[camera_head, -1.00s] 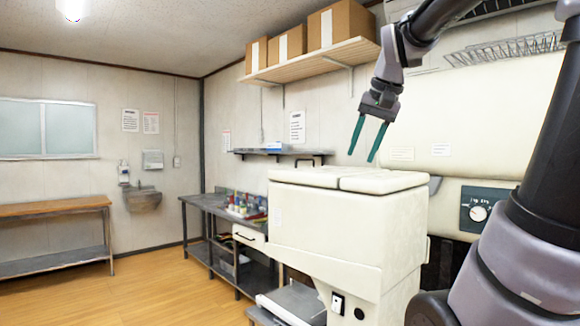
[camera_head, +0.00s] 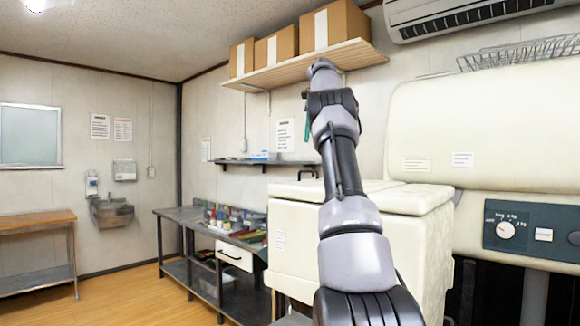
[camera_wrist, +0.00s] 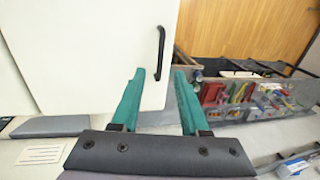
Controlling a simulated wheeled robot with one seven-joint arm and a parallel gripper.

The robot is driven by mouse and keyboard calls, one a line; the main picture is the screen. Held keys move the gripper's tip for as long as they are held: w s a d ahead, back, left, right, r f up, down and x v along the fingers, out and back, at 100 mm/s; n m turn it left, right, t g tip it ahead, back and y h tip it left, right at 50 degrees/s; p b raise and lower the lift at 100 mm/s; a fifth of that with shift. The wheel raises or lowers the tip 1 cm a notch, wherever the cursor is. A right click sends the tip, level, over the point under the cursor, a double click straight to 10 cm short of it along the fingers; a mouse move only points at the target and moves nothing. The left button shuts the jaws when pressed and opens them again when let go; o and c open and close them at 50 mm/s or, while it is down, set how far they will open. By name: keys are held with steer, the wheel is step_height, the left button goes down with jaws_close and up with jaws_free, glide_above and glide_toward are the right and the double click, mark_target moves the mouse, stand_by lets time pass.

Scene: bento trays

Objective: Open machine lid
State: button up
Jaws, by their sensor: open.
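The cream machine (camera_head: 285,235) stands in the middle of the head view, with a flat cream lid (camera_head: 425,193) on top. My gripper (camera_wrist: 160,73) is open with teal fingers, and the handle appears just beyond and between the fingertips. I cannot tell the remaining distance. In the head view my arm hides most of the gripper.
A steel table (camera_head: 175,212) with bottles and coloured items stands left of the machine. A wooden shelf (camera_head: 290,68) with boxes and a smaller wall shelf (camera_head: 265,161) are behind. A control panel with a dial (camera_head: 505,230) is at right. Floor at left is clear.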

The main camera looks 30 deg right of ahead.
steer(key=f, duration=0.3)
steer(key=w+f, duration=0.1)
steer(key=f, duration=0.3)
steer(key=w+f, duration=0.1)
steer(key=f, duration=0.2)
steer(key=shift+a+f, duration=0.25)
steer(key=shift+a, duration=0.15)
jaws_close()
stand_by(1.0)
